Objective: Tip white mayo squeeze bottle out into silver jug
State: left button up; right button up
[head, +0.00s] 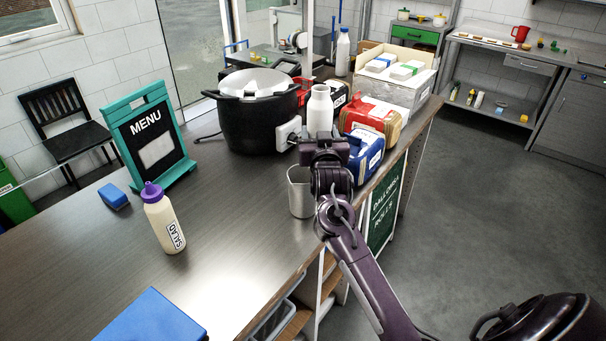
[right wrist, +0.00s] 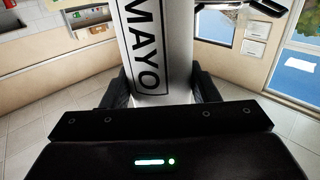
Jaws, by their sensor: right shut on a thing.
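The white mayo squeeze bottle (head: 320,108) is upright in my right gripper (head: 321,138), raised above the counter in the head view. In the right wrist view the bottle (right wrist: 173,50) stands between the fingers (right wrist: 162,88), with its MAYO label facing the camera. The gripper is shut on it. The silver jug (head: 299,194) stands upright on the counter, below and slightly left of the gripper. My right arm hides part of the jug's right side. My left gripper is not in view.
A salad bottle (head: 164,224) with a purple cap, a blue block (head: 114,197) and a menu stand (head: 150,142) are on the counter's left. A black pot (head: 257,122) stands behind the jug. Blue (head: 366,152) and red (head: 371,121) packs lie near the right edge.

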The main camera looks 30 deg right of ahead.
aim_at(321, 128)
jog(key=s+r+p, duration=0.1)
jog(key=s+a+r+p, duration=0.1)
jog(key=s+p, duration=0.1)
jog(key=s+a+r+p, duration=0.1)
jog(key=shift+s+a, duration=0.1)
jog(key=shift+s, duration=0.1)
dwell(0.7)
jog(key=s+a+f+n+t+y+b, duration=0.2)
jog(key=s+a+f+n+y+b, duration=0.3)
jog(key=s+a+f, duration=1.2)
jog(key=s+a+y+b, duration=0.1)
jog(key=s+y+b, duration=0.2)
jog(key=s+b, duration=0.1)
jog(key=shift+a+f, duration=0.2)
jog(key=shift+f, duration=0.1)
